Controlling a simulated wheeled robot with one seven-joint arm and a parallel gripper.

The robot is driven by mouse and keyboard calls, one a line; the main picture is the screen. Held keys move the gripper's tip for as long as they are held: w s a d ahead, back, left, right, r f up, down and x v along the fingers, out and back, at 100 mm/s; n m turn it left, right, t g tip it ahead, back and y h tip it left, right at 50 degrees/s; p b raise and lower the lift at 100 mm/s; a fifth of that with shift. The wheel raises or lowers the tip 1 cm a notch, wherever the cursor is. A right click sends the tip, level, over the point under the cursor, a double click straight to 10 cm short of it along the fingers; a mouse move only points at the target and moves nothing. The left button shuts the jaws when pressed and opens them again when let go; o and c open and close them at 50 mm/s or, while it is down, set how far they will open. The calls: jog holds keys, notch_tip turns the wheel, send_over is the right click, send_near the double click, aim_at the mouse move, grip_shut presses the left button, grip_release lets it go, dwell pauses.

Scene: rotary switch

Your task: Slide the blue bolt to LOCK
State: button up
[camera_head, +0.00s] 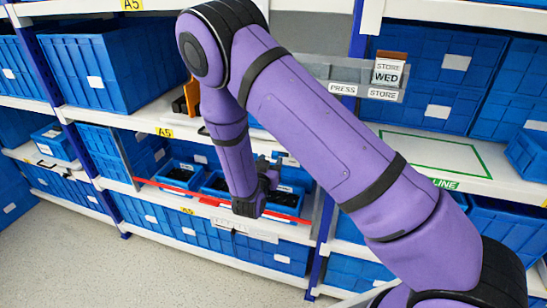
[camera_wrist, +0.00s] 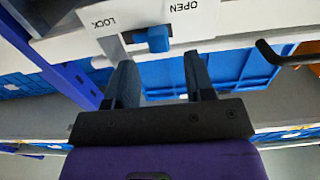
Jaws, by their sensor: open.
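The blue bolt (camera_wrist: 158,39) shows in the wrist view at the top centre, on a white plate (camera_wrist: 150,14) with the printed words LOCK on the left and OPEN on the right. Its blue knob stands between the words, below and left of OPEN. My gripper (camera_wrist: 160,60) is open, its two dark fingers pointing toward the plate, one to each side of the knob in the picture. Nothing is between the fingers, and I cannot tell any contact. In the head view my gripper (camera_head: 250,205) is at the lower shelf; the bolt cannot be made out there.
A red bar (camera_head: 200,197) runs along the lower shelf front, before small blue bins (camera_head: 180,174) with dark contents. A dark hook (camera_wrist: 275,55) juts in at the right of the wrist view. A blue rack post (camera_wrist: 70,80) stands at left. The floor (camera_head: 80,255) at left is clear.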

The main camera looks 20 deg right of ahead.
aim_at(274, 156)
jog(key=shift+x, duration=1.7)
jog(key=shift+s, duration=0.1)
grip_shut()
